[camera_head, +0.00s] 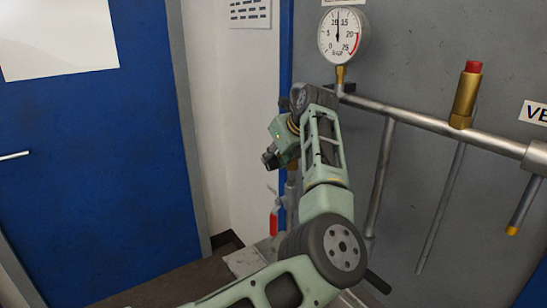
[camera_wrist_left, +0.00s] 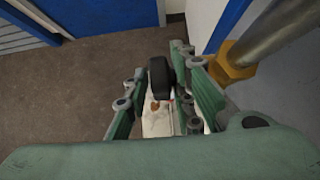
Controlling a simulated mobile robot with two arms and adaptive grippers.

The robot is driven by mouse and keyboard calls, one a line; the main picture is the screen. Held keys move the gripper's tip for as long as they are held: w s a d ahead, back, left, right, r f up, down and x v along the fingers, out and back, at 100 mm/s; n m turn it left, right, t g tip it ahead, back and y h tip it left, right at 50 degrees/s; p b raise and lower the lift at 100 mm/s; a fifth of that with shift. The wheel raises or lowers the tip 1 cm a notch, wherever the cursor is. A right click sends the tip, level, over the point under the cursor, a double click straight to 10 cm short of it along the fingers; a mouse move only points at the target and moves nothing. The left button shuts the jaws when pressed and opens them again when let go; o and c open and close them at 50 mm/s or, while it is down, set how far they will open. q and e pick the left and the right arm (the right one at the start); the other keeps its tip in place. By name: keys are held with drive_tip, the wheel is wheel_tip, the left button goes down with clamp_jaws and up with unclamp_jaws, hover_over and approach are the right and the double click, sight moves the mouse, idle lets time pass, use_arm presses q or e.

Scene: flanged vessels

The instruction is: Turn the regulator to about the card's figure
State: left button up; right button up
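The round pressure gauge (camera_head: 340,36) is at the top of the head view. Its needle points almost straight up, between 10 and 15. In the left wrist view my left gripper (camera_wrist_left: 160,72) is open, its two green fingers spread apart. No card with a readable figure shows. My right gripper is not in view.
A steel pipe (camera_head: 422,121) runs right from below the gauge, carrying a brass valve with a red cap (camera_head: 466,95). Thinner pipes hang below it. A brass fitting (camera_wrist_left: 232,64) is right of the fingers. A blue door (camera_head: 95,140) is at left; a red object (camera_head: 273,221) stands low behind.

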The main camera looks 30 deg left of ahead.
use_arm(q)
drive_tip(key=v, duration=1.2)
idle(0.4)
